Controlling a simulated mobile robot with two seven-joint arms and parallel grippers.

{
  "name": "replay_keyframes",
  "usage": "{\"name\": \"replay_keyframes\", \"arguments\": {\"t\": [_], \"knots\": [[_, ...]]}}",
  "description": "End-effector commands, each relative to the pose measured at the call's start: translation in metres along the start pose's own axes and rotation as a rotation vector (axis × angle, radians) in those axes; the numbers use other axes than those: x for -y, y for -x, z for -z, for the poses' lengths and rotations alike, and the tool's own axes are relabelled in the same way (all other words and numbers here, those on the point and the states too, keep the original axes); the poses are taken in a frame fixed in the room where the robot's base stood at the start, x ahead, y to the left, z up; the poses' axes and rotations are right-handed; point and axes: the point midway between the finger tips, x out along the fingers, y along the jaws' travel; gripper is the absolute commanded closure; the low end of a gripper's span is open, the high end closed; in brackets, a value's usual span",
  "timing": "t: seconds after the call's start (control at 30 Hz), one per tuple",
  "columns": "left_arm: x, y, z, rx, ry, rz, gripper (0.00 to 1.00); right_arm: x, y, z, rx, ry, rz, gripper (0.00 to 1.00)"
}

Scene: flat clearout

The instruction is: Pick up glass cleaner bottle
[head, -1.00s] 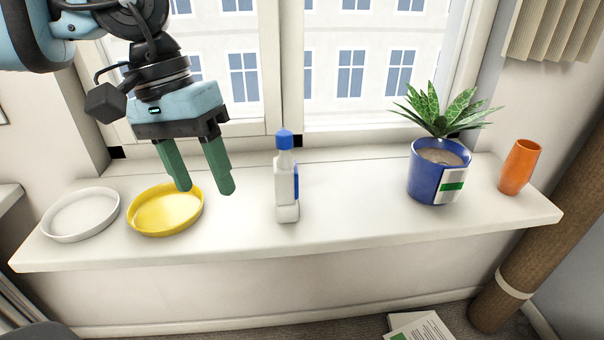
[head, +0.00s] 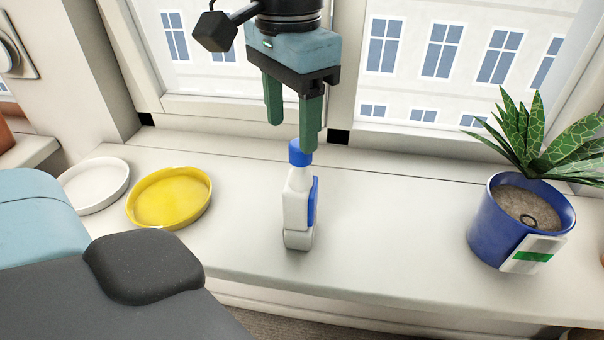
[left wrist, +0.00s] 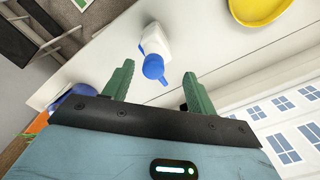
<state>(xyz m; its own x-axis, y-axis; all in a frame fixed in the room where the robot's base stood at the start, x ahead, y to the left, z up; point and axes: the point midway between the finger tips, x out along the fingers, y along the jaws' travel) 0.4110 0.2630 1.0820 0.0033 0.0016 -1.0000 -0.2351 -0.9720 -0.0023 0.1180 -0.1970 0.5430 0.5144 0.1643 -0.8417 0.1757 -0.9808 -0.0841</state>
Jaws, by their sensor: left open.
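The glass cleaner bottle (head: 297,208) stands upright on the white window sill, white with a blue cap and a blue side. In the left wrist view the bottle (left wrist: 156,45) shows beyond the fingertips, its blue cap toward the gap between them. My left gripper (head: 289,136) is open and empty above the bottle. One green finger overlaps the cap's edge in the head view; I cannot tell whether they touch. It also shows in the left wrist view (left wrist: 158,72). My right gripper is not in view.
A yellow dish (head: 169,198) and a white dish (head: 95,186) lie on the sill (head: 390,235) to the left. A blue plant pot (head: 490,230) with a spiky plant stands at the right. The window is behind. The sill around the bottle is clear.

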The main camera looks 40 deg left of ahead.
Motion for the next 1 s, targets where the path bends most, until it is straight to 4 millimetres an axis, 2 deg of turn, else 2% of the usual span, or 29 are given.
{"name": "replay_keyframes", "arguments": {"t": [0.1, 0.37, 0.6, 0.7, 1.0], "knots": [[-0.001, -0.014, 0.000, 0.004, 0.000, -0.002, 0.43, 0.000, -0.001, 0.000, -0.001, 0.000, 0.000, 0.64], [-0.002, -0.024, 0.001, 0.004, 0.001, -0.001, 0.43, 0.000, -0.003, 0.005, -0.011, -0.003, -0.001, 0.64], [-0.008, -0.057, 0.005, 0.005, 0.002, -0.002, 0.43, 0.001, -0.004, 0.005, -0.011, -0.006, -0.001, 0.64], [-0.008, -0.065, 0.005, 0.003, 0.001, -0.001, 0.43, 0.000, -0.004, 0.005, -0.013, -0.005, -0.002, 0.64], [-0.008, -0.068, 0.005, 0.001, 0.002, -0.002, 0.44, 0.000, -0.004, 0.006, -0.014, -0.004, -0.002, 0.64]]}}
